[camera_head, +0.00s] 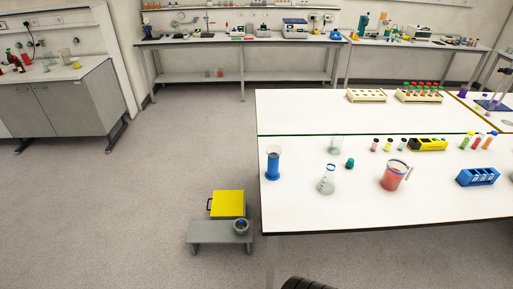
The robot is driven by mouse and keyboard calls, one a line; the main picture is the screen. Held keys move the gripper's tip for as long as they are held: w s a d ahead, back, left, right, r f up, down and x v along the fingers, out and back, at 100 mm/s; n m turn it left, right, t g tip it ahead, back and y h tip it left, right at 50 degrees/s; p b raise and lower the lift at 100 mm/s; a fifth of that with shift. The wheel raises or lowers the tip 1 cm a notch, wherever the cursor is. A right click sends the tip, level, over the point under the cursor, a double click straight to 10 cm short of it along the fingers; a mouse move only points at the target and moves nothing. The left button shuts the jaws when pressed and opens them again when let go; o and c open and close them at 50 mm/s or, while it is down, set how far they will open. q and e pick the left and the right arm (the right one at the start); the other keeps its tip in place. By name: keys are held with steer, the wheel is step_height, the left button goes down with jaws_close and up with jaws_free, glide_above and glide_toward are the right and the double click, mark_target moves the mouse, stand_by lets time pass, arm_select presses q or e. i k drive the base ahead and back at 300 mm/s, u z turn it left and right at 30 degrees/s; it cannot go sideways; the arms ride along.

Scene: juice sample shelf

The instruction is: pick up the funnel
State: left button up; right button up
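I cannot clearly make out a funnel. A blue cylinder-like vessel (273,165) with a grey, wide top stands upright at the left end of the near white table (400,212); whether its top is a funnel I cannot tell. A small round grey item with a dark opening (241,228) sits on a low grey step (212,238) on the floor; it is too small to identify surely. Neither of my grippers is in view.
A conical flask (327,182), a beaker (335,144), a green cap-like item (350,163), a red-filled jug (394,176) and a blue rack (478,177) stand on the table. A yellow-topped box (228,204) is by the step. Floor to the left is clear.

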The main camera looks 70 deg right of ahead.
mark_target(271, 150)
steer(key=z, duration=0.35)
steer(key=i, duration=0.8)
steer(key=z, duration=1.25)
steer(key=i, duration=0.7)
steer(key=z, duration=0.7)
